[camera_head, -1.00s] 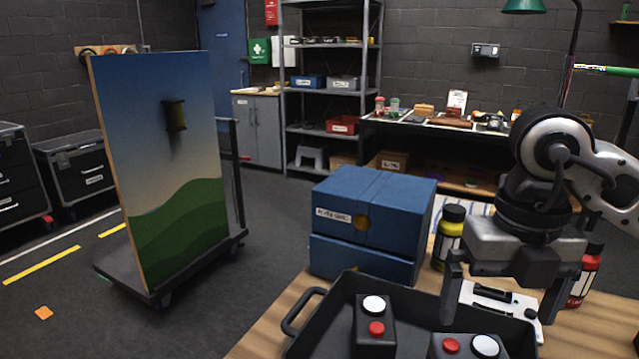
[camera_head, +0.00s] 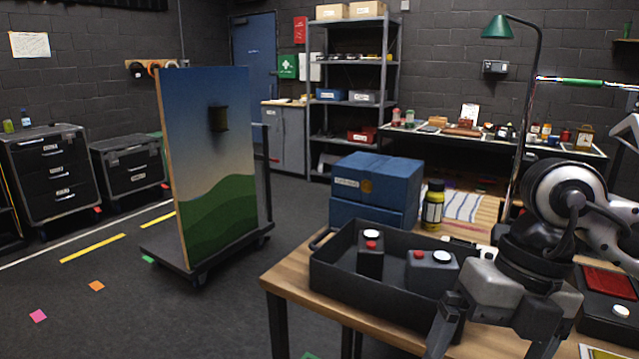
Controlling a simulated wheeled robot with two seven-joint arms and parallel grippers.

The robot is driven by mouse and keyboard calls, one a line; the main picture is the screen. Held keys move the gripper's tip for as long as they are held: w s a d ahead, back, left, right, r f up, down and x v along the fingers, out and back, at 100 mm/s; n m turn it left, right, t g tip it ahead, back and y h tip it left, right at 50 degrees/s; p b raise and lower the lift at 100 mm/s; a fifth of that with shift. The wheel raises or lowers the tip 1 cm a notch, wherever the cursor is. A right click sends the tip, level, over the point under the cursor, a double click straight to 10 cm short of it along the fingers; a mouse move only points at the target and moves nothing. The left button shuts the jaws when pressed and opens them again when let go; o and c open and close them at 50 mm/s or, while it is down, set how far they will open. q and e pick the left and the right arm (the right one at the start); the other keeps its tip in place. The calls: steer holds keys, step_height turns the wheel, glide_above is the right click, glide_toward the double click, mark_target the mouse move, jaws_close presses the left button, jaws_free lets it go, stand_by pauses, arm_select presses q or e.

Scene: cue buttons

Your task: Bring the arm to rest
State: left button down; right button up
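My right gripper (camera_head: 495,340) hangs at the lower right, its two fingers apart with nothing seen between them. It appears just right of and in front of the dark tray (camera_head: 330,282) on the wooden table. In the tray stand two dark button boxes. The left box (camera_head: 370,262) and the right box (camera_head: 425,279) each have a red and a white button on top. The gripper appears clear of both boxes. The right arm comes in from the right edge. My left gripper is not in view.
Blue boxes (camera_head: 375,186) and a yellow bottle (camera_head: 433,208) stand behind the tray. Another dark box with a red top panel (camera_head: 608,282) and white button sits right of my gripper. A picture board on a cart (camera_head: 215,160) stands left, with open floor before it.

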steer(key=s+a+r+g+y, duration=0.1)
steer(key=s+a+g+y, duration=0.15)
steer(key=a+y, duration=0.5)
steer(key=s+a+r+g+y, duration=0.1)
steer(key=s+a+g+y, duration=0.15)
steer(key=a+y, duration=0.55)
steer(key=w+d+m+t+y, duration=0.1)
steer(key=w+m+t, duration=0.3)
steer(key=m+t, duration=0.45)
steer(key=w+m+t+y, duration=0.2)
steer(key=w+m+t, duration=0.2)
steer(key=m+t, duration=0.5)
steer(key=w+d+f+m+t+h, duration=0.1)
steer(key=d+f+m+t+h, duration=0.2)
steer(key=f+m+h, duration=0.25)
steer(key=w+d+f+m+t+h, duration=0.2)
steer(key=f+m+t+h, duration=0.2)
steer(key=f+h, duration=0.15)
steer(key=s+d+f+m+g+h, duration=0.3)
steer(key=s+f, duration=0.3)
steer(key=f, duration=0.5)
steer(key=s+d+f+m+g+h, duration=0.3)
steer(key=s+f+g+h, duration=0.1)
steer(key=f, duration=0.6)
steer(key=shift+s+d+f+g, duration=0.15)
steer(key=shift+s+f+g, duration=0.25)
steer(key=shift+s, duration=0.85)
